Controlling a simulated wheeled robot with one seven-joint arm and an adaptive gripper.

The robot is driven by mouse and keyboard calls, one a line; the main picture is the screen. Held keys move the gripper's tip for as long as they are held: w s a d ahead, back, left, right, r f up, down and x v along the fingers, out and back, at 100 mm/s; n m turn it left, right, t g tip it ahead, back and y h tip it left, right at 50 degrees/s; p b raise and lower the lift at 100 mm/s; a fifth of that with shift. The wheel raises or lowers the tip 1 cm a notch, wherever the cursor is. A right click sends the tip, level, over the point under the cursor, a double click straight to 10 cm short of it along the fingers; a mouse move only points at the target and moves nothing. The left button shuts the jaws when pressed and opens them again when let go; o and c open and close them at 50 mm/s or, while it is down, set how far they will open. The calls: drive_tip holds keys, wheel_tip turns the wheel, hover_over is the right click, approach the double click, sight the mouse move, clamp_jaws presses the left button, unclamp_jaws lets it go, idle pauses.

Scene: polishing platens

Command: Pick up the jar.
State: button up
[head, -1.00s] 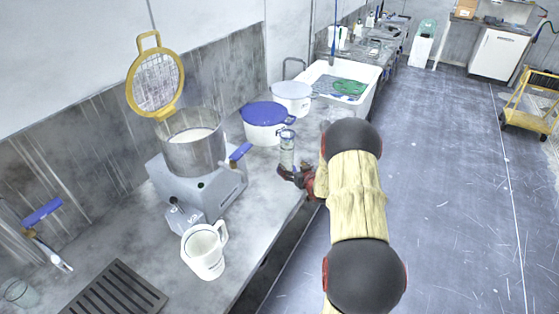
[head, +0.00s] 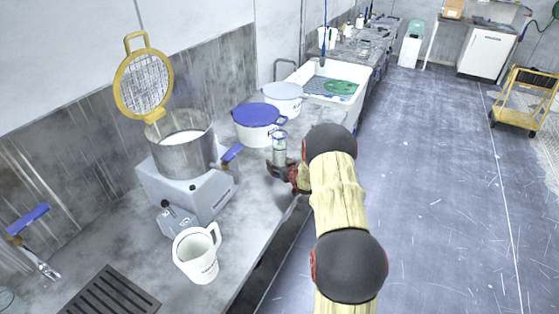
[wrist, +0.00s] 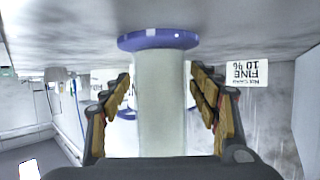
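The jar (head: 280,148) is a clear upright cylinder near the counter's front edge, beside the blue-lidded pot. In the wrist view, which is upside down, the pale jar (wrist: 161,105) stands between my two fingers, with a wide blue disc at its counter end. My gripper (wrist: 161,98) has tan pads on both sides of the jar, very close to its wall. I cannot tell whether the pads press on it. In the head view my gripper (head: 280,170) is around the jar's lower part and hides its foot.
The counter (head: 245,215) also holds a blue-lidded pot (head: 256,128), a white-lidded pot (head: 283,98), a mixer with a steel bowl (head: 183,150), a white jug (head: 197,258) and a sink (head: 350,100) farther back. Open floor (head: 440,200) lies to the right.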

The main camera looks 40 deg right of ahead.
clamp_jaws()
drive_tip(key=shift+d+r, duration=0.1)
drive_tip(key=shift+r, duration=0.1)
idle(0.8)
